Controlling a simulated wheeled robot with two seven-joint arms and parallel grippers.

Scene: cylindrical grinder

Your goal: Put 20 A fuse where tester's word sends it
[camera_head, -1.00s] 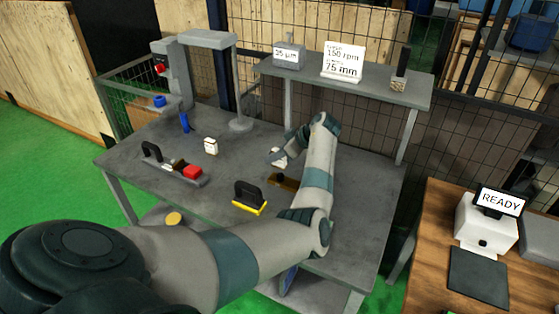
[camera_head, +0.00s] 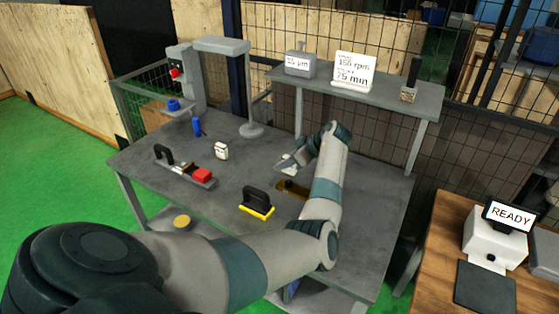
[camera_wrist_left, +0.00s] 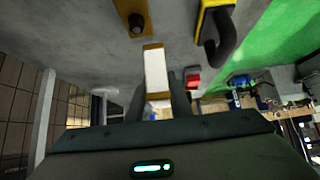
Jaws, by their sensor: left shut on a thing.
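My left gripper (camera_head: 287,164) is over the grey bench, near its rear middle. It is shut on a white block-shaped fuse with brass-coloured ends, which shows clearly between the fingers in the left wrist view (camera_wrist_left: 157,72). Its rating cannot be read. The white tester (camera_head: 492,243) stands on a wooden table at the right, and its screen (camera_head: 511,215) reads READY. A dark flat pad (camera_head: 485,287) lies in front of the tester. My right gripper is not in view.
A brown-gold plate with a dark knob (camera_wrist_left: 137,20) lies near the held fuse. A black handle on a yellow base (camera_head: 257,204), a grey strip with a red block (camera_head: 202,174) and a small white block (camera_head: 221,151) stand on the bench. A shelf (camera_head: 350,91) with signs spans the back.

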